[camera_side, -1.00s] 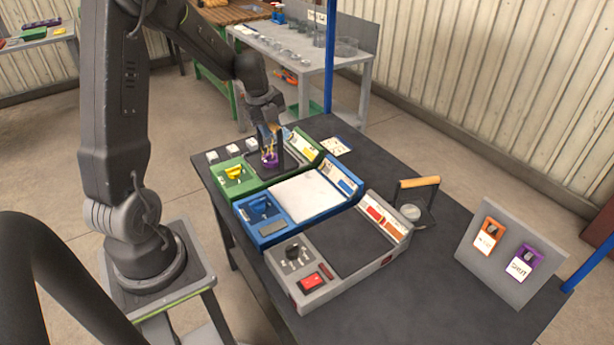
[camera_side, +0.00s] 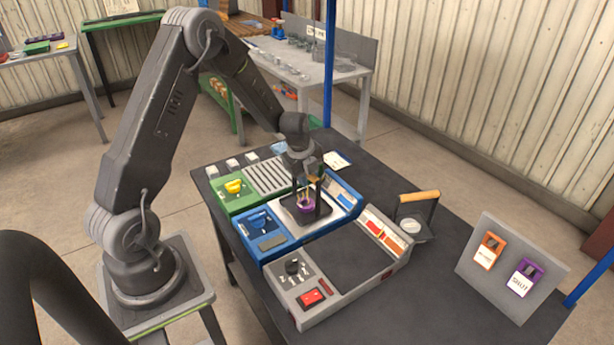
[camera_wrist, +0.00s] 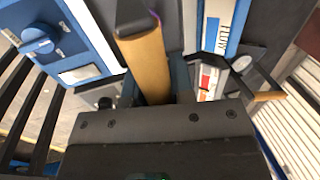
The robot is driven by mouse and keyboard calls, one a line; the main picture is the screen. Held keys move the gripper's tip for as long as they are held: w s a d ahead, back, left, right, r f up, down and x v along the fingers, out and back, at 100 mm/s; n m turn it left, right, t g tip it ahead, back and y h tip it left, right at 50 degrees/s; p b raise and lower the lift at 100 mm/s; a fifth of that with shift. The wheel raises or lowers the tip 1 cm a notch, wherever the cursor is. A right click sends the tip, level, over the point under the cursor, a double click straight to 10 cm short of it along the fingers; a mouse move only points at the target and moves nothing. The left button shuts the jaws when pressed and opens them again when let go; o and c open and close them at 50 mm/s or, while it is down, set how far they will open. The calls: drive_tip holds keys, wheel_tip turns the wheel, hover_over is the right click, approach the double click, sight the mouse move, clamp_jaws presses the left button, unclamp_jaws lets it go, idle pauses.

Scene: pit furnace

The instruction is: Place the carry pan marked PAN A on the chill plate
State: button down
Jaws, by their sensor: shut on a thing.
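My gripper (camera_side: 307,194) is shut on the tan handle (camera_wrist: 150,65) of a dark square carry pan (camera_side: 318,213). The pan has purple parts (camera_side: 306,204) in its middle. It is over the pale plate (camera_side: 287,210) of the blue station, which appears to be the chill plate. I cannot tell whether the pan touches that plate. The pan's marking cannot be read. A second dark pan (camera_side: 413,233) with a tan handle stands on the table at the right; it also shows in the wrist view (camera_wrist: 252,85).
The green station (camera_side: 235,190) with a bare slatted grille (camera_side: 268,177) lies behind the blue one. A grey station (camera_side: 305,292) with a red switch and dark bed lies in front. A tilted board (camera_side: 510,268) with orange and purple tags stands at the right.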

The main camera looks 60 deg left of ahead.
drive_tip(key=shift+f, duration=0.1)
drive_tip(key=c, duration=1)
unclamp_jaws()
wheel_tip(320, 180, up, 12)
drive_tip(key=s, duration=0.2)
drive_tip(key=s+d+r+n+t, duration=0.2)
drive_tip(key=s+d+r+n, duration=0.7)
drive_tip(key=d+r, duration=0.25)
drive_tip(key=shift+s+d+r+n+t, duration=0.25)
drive_tip(key=shift+s+d+n, duration=1.1)
drive_tip(key=shift+s, duration=0.65)
drive_tip(key=shift+s+d+r+n+t, duration=0.2)
drive_tip(key=shift+s+d+n, duration=0.85)
drive_tip(key=shift+s+n, duration=0.8)
drive_tip(key=shift+s+d+r+n+t, duration=0.25)
drive_tip(key=shift+s+d+n, duration=1)
drive_tip(key=shift+s, duration=0.9)
